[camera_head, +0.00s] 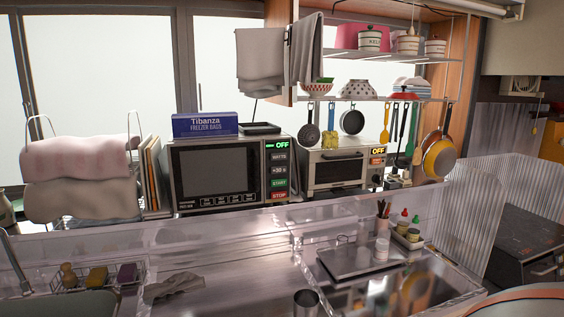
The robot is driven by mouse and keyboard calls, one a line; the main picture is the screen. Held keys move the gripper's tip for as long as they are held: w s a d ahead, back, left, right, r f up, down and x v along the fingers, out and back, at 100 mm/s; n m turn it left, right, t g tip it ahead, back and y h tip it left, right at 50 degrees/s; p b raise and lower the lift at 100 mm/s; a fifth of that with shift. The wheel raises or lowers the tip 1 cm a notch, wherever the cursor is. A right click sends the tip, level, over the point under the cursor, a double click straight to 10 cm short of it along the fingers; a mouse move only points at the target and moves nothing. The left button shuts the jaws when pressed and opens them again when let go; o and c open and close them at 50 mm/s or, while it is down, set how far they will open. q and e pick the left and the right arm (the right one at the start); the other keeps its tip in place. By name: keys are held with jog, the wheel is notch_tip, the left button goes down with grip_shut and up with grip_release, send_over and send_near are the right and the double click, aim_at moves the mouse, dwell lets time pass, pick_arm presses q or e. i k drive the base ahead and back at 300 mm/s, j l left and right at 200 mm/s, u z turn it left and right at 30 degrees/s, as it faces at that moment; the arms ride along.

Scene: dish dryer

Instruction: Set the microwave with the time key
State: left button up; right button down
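The microwave (216,172) stands on the ledge behind the counter, left of the middle, with its dark door shut. Its control panel (279,169) is on the right side of its front. A row of small keys (229,199) runs along the bottom of the front.
A toaster oven (336,170) with its own "OFF" display stands right of the microwave. A blue freezer bag box (205,124) is on top of the microwave. Pans and utensils hang from a shelf (375,98).

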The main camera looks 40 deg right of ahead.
aim_at(275, 169)
jog(key=l+z, duration=0.1)
jog(key=l, duration=1.3)
